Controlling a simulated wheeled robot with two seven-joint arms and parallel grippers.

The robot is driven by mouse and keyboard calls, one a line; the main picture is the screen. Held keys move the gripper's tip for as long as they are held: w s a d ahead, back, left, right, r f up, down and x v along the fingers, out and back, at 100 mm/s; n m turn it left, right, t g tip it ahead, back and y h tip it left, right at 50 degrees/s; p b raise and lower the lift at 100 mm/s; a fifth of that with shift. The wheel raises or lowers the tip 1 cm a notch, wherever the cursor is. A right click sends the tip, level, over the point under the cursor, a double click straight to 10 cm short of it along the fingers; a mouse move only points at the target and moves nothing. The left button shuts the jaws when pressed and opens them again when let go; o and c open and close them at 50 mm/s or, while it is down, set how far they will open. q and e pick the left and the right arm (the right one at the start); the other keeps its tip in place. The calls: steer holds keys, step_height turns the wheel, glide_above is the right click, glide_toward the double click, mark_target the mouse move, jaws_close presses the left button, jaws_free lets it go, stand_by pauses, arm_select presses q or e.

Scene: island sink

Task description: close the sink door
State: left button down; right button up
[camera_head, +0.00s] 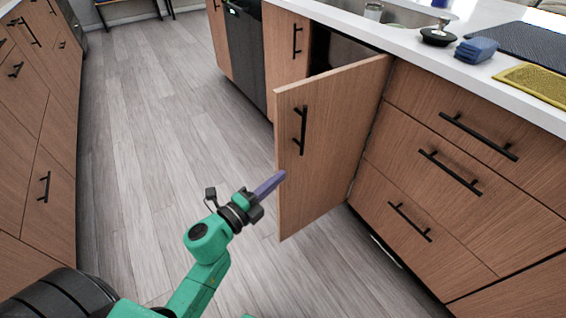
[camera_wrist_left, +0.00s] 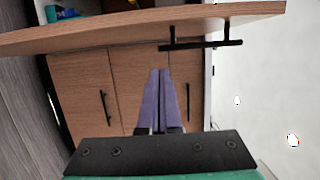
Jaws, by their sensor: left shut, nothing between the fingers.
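The wooden sink door (camera_head: 335,140) stands open, swung out from the island toward the floor, with a black bar handle (camera_head: 302,130) on its face. My left gripper (camera_head: 282,174) is shut and empty, its purple fingers beside the door's free edge in the head view. I cannot tell whether they touch it. In the left wrist view the door (camera_wrist_left: 120,27) spans the top with its handle (camera_wrist_left: 205,44), and the fingers (camera_wrist_left: 160,72) point toward it. The cabinet opening (camera_head: 345,48) behind the door is dark and partly hidden. My right gripper is not in view.
Drawers (camera_head: 450,160) with black handles sit right of the door. A black dishwasher (camera_head: 246,55) stands to its left. The countertop (camera_head: 400,42) holds a blue sponge (camera_head: 476,50) and a yellow mat (camera_head: 535,82). Grey floor (camera_head: 150,130) is clear; cabinets (camera_head: 38,120) line the left.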

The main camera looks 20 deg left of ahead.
mark_target(283, 157)
arm_select(q)
steer(key=shift+w+a, duration=0.2)
steer(key=shift+w, duration=1.75)
steer(key=shift+w+a, duration=0.15)
steer(key=shift+w, duration=1.8)
